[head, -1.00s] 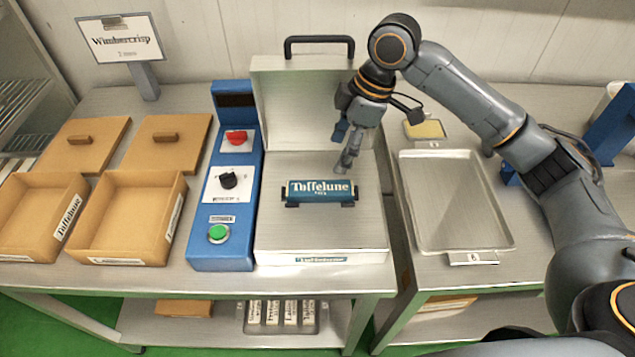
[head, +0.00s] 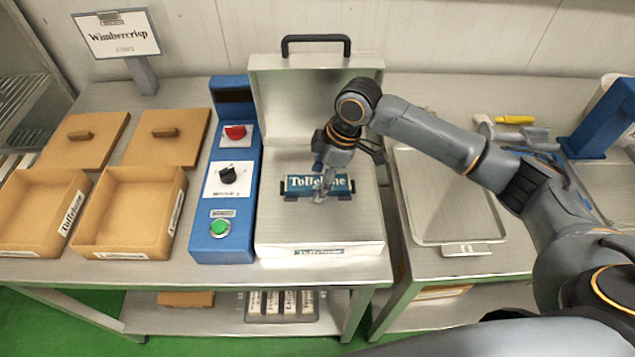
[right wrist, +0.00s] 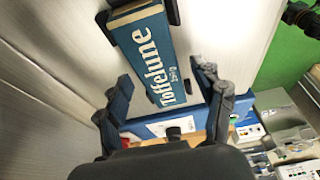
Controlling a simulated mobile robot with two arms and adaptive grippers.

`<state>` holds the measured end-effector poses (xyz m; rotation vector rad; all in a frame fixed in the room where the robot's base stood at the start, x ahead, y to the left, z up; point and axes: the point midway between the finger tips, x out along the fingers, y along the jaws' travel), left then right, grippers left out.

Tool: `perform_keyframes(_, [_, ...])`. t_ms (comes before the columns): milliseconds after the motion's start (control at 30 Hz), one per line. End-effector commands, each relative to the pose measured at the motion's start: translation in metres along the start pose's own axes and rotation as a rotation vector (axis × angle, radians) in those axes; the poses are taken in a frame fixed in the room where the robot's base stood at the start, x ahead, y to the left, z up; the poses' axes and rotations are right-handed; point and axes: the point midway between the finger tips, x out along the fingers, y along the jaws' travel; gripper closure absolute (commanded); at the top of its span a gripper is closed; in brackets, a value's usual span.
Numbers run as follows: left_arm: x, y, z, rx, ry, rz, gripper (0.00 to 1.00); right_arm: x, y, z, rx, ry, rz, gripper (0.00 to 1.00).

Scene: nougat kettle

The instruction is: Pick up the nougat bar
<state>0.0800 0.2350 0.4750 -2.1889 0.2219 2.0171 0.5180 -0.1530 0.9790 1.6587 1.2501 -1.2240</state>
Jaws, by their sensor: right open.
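The nougat bar (head: 341,183), in a blue wrapper lettered "Toffelune", lies on the steel plate (head: 300,230) of the open lidded machine, between small dark holders. My right gripper (head: 322,192) hangs over the bar, its fingers covering part of the lettering in the head view. In the right wrist view the bar (right wrist: 150,50) lies ahead of my right gripper (right wrist: 168,95), whose two fingers are spread apart with nothing held between them. Whether a finger touches the bar I cannot tell. My left gripper is not in view.
The machine's raised lid (head: 290,110) stands behind the gripper. A blue control box (head: 211,244) with red, black and green controls is left of the plate. Two open tan boxes (head: 118,237) stand further left. An empty metal tray (head: 455,200) lies to the right.

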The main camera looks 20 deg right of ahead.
Motion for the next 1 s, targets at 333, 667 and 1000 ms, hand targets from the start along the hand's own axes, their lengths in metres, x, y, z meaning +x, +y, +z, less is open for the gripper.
perform_keyframes(333, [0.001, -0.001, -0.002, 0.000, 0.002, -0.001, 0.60, 0.000, 0.000, 0.000, 0.000, 0.000, 0.000, 0.85])
perform_keyframes(667, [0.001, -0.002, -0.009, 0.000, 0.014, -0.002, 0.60, -0.002, 0.001, -0.001, 0.000, 0.001, 0.001, 1.00])
perform_keyframes(1000, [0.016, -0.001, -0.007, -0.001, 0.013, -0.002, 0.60, -0.036, -0.005, -0.014, -0.004, 0.004, 0.003, 1.00])
